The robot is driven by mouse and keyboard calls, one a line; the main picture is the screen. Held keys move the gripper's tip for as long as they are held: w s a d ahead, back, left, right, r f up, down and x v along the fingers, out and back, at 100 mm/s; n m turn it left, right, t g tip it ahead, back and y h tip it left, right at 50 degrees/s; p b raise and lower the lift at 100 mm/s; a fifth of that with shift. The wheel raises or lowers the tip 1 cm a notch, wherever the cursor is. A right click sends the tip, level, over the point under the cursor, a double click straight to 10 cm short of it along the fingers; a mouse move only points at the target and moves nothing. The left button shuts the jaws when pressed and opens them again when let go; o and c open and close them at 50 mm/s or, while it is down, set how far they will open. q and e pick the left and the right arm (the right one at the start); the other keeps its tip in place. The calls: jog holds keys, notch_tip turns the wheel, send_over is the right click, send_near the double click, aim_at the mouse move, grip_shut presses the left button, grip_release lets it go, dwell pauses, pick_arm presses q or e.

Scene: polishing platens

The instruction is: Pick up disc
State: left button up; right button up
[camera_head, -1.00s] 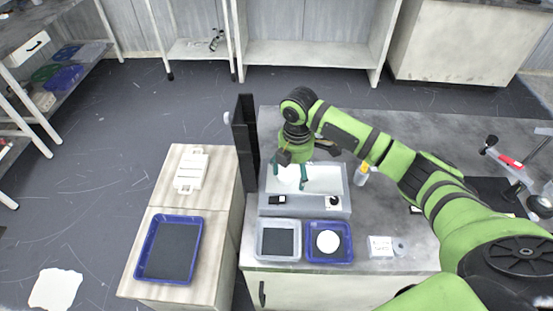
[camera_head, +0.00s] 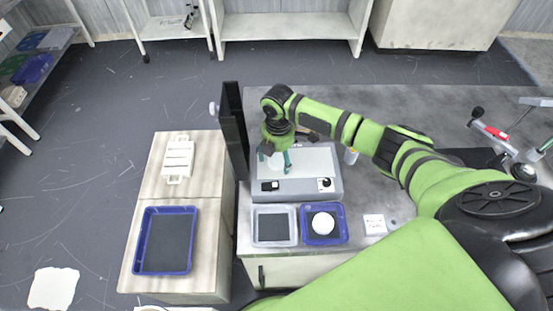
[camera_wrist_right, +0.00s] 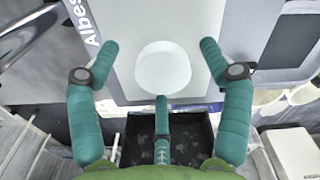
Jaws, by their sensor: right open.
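A white disc (camera_wrist_right: 163,68) lies on the grey polishing machine's top (camera_head: 315,160). In the right wrist view it sits between and a little beyond the fingers. My right gripper (camera_wrist_right: 160,52) has teal fingers spread apart, with nothing held. A second white disc (camera_head: 322,223) rests in a blue tray (camera_head: 307,240) in front of the machine. My left gripper is not in view.
A clear tray with a dark mat (camera_head: 274,224) stands left of the blue tray. A small white labelled box (camera_head: 374,224) is at its right. A black upright panel (camera_head: 232,130) stands left of the machine. A larger blue tray (camera_head: 165,240) lies on the left cabinet.

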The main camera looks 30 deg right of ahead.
jog(key=c, duration=1.3)
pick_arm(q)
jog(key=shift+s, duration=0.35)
pick_arm(e)
jog(key=shift+r, duration=0.15)
